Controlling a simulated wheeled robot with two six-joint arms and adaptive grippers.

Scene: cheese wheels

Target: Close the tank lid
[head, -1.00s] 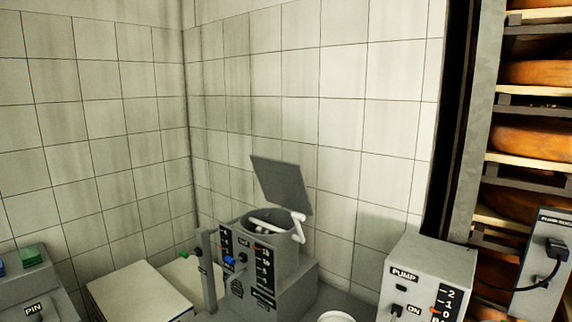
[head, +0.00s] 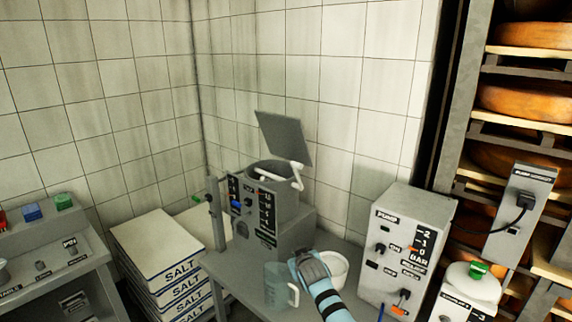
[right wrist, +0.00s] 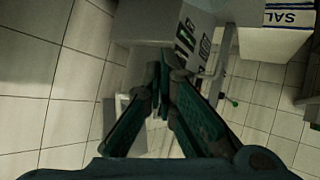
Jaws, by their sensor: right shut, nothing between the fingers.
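The tank (head: 285,208) is a grey box-shaped unit with a round opening, standing on the table near the tiled corner. Its lid (head: 284,138), a flat grey square plate, stands raised and tilted above the opening. A white bent arm (head: 292,172) joins the lid at the tank's right side. My right gripper (head: 306,258) reaches in from the bottom, in front of and below the tank, apart from the lid. In the right wrist view the gripper (right wrist: 164,78) is shut and empty, with the tank's labelled side (right wrist: 185,40) beyond it. My left gripper is out of view.
A clear jug (head: 276,286) and a white bowl (head: 341,268) stand close around my right gripper. A pump box (head: 408,235) is to the right. Salt packs (head: 160,245) are stacked on the left.

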